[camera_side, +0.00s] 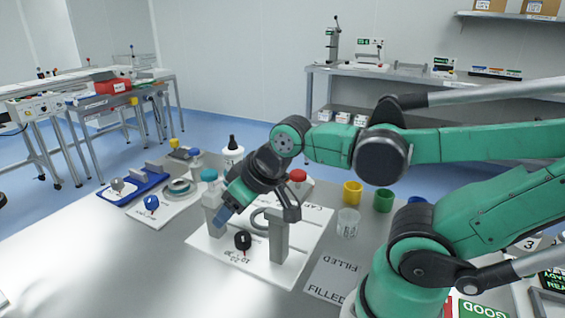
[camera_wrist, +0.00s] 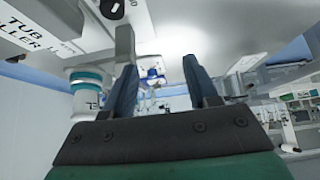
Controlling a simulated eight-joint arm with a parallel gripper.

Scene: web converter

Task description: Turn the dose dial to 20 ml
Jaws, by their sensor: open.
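The dose dial (camera_side: 242,240) is a small black knob on the white plate of the tube filler (camera_side: 212,248). Printed numbers lie in front of it, too small to read surely. A black knob (camera_wrist: 112,8), seemingly the same dial, shows at the top edge of the wrist view, its scale out of sight. My gripper (camera_side: 223,215) is tilted down to the left, above and left of the dial and apart from it. In the wrist view my gripper (camera_wrist: 160,68) has its two blue fingers spread with nothing between them. Where the dial points is unclear.
A teal-topped bottle (camera_side: 209,177) stands close behind my gripper. A blue knob (camera_side: 151,203) sits on another plate at left. A clear cup (camera_side: 348,222) stands right. The front left table is clear.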

